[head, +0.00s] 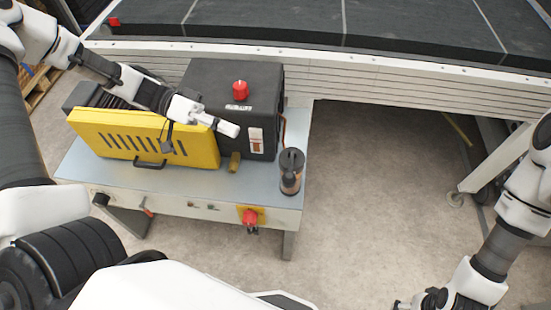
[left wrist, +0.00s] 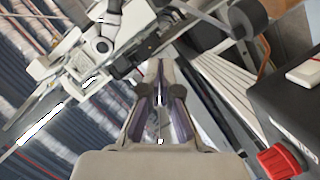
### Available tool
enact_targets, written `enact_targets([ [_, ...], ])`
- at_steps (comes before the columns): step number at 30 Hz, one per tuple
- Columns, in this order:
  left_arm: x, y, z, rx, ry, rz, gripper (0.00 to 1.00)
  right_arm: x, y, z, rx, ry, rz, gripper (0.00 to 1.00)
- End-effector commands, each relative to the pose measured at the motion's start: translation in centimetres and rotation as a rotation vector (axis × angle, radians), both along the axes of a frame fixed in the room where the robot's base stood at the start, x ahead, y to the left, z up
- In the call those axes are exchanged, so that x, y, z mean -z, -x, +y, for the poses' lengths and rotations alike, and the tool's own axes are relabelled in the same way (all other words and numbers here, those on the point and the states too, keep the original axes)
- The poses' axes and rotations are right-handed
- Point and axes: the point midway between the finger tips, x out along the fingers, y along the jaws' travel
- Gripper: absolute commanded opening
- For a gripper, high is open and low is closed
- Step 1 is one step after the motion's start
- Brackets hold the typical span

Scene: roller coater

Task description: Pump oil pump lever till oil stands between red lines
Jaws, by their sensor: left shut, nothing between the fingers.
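The black tank (head: 214,84) stands on the bench with a red cap (head: 240,90) on top. A pale gauge plate with a brownish window (head: 257,143) is on its front; the oil level and red lines are too small to read. A small brass-coloured part (head: 235,162) sits low in front of the tank. I cannot tell which part is the pump lever. My left gripper (head: 234,130) is above the bench, in front of the tank; its shut, empty fingers show in the left wrist view (left wrist: 159,72). My right gripper (head: 420,302) is at the bottom edge, partly cut off.
A yellow cover (head: 140,140) with a black handle stands left of the tank. A black-topped amber container (head: 291,170) stands at the bench's right end. A red knob (head: 250,218) is on the bench front. The large machine's edge (head: 400,62) runs behind; the floor to the right is clear.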

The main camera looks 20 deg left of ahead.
Motion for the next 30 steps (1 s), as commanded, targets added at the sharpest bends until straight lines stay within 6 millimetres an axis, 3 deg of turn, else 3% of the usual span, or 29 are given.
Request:
enact_targets([
  [4, 0.2, 0.0, -0.5, 0.001, 0.0, 0.002, 0.0, 0.2, 0.0, 0.0, -0.002, 0.0, -0.001, 0.7],
  [8, 0.8, 0.0, -2.2, 0.004, -0.002, 0.005, 0.0, 0.8, 0.0, 0.0, -0.002, 0.0, -0.001, 0.7],
  [19, 2.2, -0.2, -10.1, 0.007, -0.004, 0.007, 0.0, 1.8, 0.0, 0.0, -0.002, 0.0, -0.001, 0.7],
  [24, 3.6, 1.3, -11.8, 0.002, -0.001, 0.006, 0.0, 1.5, 0.0, 0.0, -0.002, 0.0, -0.001, 0.7],
  [30, 4.2, 1.8, -12.4, -0.001, -0.001, 0.002, 0.0, 1.5, 0.0, 0.0, -0.001, 0.0, -0.001, 0.7],
])
